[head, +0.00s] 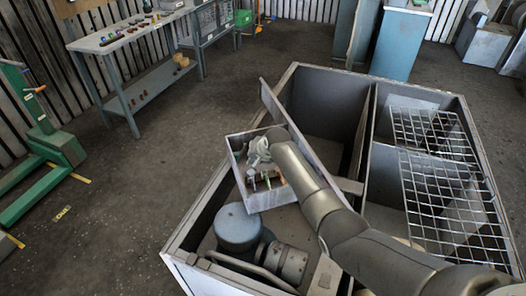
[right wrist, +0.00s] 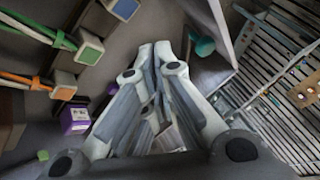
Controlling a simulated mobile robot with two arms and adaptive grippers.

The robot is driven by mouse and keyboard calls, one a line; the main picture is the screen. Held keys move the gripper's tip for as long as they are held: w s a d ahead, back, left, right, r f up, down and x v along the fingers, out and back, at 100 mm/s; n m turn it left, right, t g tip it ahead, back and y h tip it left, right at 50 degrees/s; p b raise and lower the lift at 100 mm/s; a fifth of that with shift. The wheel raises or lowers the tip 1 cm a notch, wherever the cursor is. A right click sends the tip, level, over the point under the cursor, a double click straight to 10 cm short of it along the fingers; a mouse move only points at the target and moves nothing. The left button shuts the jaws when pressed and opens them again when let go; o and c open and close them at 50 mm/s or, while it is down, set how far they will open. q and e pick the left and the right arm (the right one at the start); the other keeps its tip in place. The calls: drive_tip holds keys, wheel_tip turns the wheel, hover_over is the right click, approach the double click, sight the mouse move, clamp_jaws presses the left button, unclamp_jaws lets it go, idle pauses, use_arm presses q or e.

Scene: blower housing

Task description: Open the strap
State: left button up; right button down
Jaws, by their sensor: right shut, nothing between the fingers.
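No strap can be made out for certain in either view. My right gripper (head: 258,158) is over an open metal box (head: 268,199) in the blower housing (head: 205,228). In the right wrist view its fingers (right wrist: 155,52) are together and empty. To their left are square-ended blocks with green (right wrist: 90,48) and orange (right wrist: 64,86) wires, and a purple block (right wrist: 75,118). The fingertips are apart from these blocks. A blue motor (head: 238,228) with a grey cylinder (head: 287,262) beside it sits in the housing below the box. My left gripper is not in view.
Wire grids (head: 440,195) cover part of the housing's right compartments. A raised panel (head: 285,120) stands by the box. A teal part (right wrist: 203,45) is right of the fingertips. A workbench (head: 105,42) stands back left, with clear floor before it.

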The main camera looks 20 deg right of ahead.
drive_tip(key=v, duration=0.2)
drive_tip(key=shift+s+r, duration=0.25)
drive_tip(key=shift+a+r, duration=0.35)
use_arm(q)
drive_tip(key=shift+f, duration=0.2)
use_arm(e)
drive_tip(key=a+v, duration=0.1)
drive_tip(key=v, duration=0.5)
drive_tip(key=shift+s+d, duration=0.2)
drive_tip(key=shift+d, duration=0.05)
